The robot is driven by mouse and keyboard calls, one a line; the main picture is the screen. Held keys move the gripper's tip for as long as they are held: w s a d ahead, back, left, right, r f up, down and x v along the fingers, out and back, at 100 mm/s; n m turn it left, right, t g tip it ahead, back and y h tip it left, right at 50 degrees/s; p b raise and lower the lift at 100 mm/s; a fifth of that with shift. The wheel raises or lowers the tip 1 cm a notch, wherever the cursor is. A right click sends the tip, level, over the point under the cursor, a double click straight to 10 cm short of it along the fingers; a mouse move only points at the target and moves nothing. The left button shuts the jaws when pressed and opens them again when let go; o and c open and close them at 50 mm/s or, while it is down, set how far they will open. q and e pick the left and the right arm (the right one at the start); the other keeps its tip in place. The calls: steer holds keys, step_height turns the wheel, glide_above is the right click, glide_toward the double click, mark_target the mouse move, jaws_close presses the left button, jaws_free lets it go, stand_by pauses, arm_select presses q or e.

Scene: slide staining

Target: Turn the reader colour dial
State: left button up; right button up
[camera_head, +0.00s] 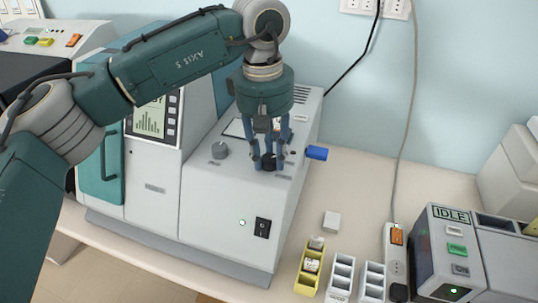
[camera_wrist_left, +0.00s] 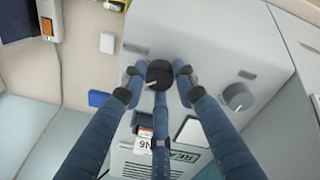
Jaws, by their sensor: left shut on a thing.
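The reader (camera_head: 220,235) is a grey-white machine on the bench with a sloped top. Its black dial (camera_head: 268,160) sits on that top, with my left gripper (camera_head: 268,163) pointing down over it. In the left wrist view the black dial (camera_wrist_left: 159,73) with a pale pointer line lies between the blue fingers of my left gripper (camera_wrist_left: 158,78), which are closed around it. A grey knob (camera_head: 220,149) is to its left on the same top; it also shows in the left wrist view (camera_wrist_left: 238,97). My right gripper is not in view.
A blue block-like part (camera_head: 317,152) sticks out at the reader's right side. A black rocker switch (camera_head: 262,228) is on its front. Small racks (camera_head: 342,277), a yellow rack (camera_head: 308,270) and a box marked IDLE (camera_head: 450,250) stand to the right.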

mark_target(269, 160)
arm_select(q)
steer(key=shift+f+n+b, duration=0.1)
steer(key=shift+n+b, duration=0.8)
steer(key=shift+n, duration=0.3)
steer(key=n+b, duration=0.1)
steer(key=n, duration=0.1)
steer(key=shift+n, duration=0.4)
steer(key=n+b, duration=0.1)
steer(key=n, duration=0.2)
steer(key=shift+t+b, duration=0.3)
steer(key=shift+b, duration=0.1)
steer(key=shift+r+n+y+b, duration=0.2)
steer(key=shift+n+y+b, duration=0.15)
steer(key=shift+n, duration=0.95)
steer(key=o, duration=1.1)
steer(key=shift+o, duration=0.2)
step_height(269, 160, up, 12)
steer(key=shift+s, duration=0.35)
